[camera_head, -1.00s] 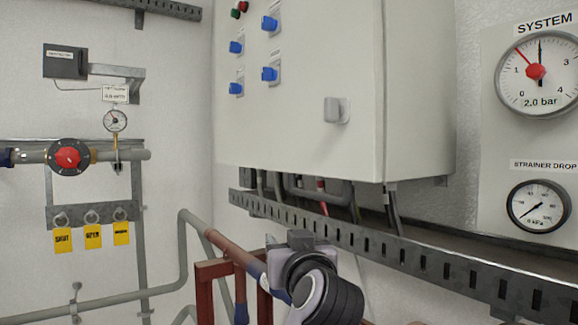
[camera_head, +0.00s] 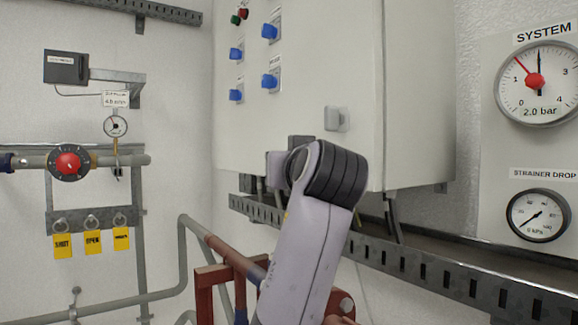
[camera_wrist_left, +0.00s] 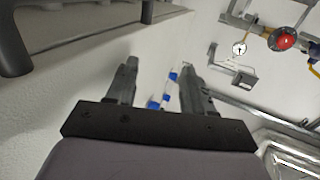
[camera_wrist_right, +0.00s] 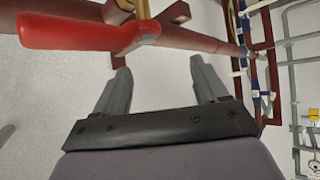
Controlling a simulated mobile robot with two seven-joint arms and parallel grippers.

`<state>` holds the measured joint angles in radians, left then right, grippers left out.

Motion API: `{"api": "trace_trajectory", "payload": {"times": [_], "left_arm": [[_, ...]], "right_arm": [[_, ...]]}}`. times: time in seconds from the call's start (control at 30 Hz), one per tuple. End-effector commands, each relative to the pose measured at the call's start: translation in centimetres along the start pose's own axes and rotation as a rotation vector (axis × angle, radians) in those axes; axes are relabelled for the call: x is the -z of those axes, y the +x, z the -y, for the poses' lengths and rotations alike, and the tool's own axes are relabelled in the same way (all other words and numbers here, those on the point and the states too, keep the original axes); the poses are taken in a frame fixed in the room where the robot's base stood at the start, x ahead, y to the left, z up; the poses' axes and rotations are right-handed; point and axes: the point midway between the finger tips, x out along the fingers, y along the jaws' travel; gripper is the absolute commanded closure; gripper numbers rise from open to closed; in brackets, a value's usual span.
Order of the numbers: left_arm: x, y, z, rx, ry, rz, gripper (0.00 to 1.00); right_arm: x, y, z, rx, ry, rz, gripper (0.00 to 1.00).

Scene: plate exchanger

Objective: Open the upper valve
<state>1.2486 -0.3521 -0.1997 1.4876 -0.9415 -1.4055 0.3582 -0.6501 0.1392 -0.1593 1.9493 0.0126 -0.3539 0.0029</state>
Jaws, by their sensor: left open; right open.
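A round valve knob, red with a dark rim (camera_head: 68,160), sits on the grey pipe at the left of the head view. It also shows far off at the upper right of the left wrist view (camera_wrist_left: 286,39). A red lever handle (camera_wrist_right: 80,34) beside a brass part crosses the upper left of the right wrist view. I cannot tell which one is the upper valve. My right gripper (camera_wrist_right: 160,68) is open and empty, apart from the lever. My left gripper (camera_wrist_left: 158,66) is open and empty, with blue switches beyond its fingers. Both grippers' fingertips are not clearly visible in the head view.
A pale cabinet (camera_head: 300,100) with blue switches fills the middle. A slotted cable tray (camera_head: 420,272) runs below it. The system gauge (camera_head: 538,84) and strainer gauge (camera_head: 538,215) are at right. A red-brown frame (camera_head: 204,295) stands low. Yellow tags (camera_head: 92,242) hang left.

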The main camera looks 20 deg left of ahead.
Motion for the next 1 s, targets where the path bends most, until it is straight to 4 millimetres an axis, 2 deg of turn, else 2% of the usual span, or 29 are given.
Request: {"api": "trace_trajectory", "payload": {"times": [0.13, 0.17, 0.3, 0.43, 0.53, 0.7, 0.8, 1.0], "left_arm": [[0.0, 0.0, 0.0, 0.000, 0.000, 0.000, 0.48], [0.0, 0.0, 0.0, 0.000, 0.000, 0.000, 0.54], [0.0, 0.0, 0.0, 0.000, 0.000, -0.001, 1.00], [0.0, 1.1, 0.6, 0.009, 0.012, -0.036, 1.00], [0.1, 3.2, 1.7, 0.021, 0.045, -0.120, 1.00], [0.5, 7.5, 4.4, 0.022, 0.153, -0.348, 1.00], [0.5, 9.3, 5.7, 0.001, 0.235, -0.483, 1.00], [-0.6, 11.2, 7.8, -0.091, 0.427, -0.729, 1.00]], "right_arm": [[0.0, 0.0, 0.0, 0.000, 0.000, 0.000, 0.28], [0.0, 0.0, 0.0, 0.000, 0.000, 0.000, 0.28], [0.0, 0.0, 0.0, 0.000, 0.000, 0.000, 0.28], [0.0, 0.0, 0.0, 0.000, 0.000, 0.000, 0.28], [0.0, 0.0, 0.0, 0.000, 0.000, 0.000, 0.28], [0.0, 0.0, 0.0, 0.000, 0.000, -0.001, 0.28], [0.0, 0.0, 0.0, 0.000, 0.000, -0.001, 0.28], [0.0, 0.1, 0.0, 0.000, 0.000, -0.001, 0.28]]}}
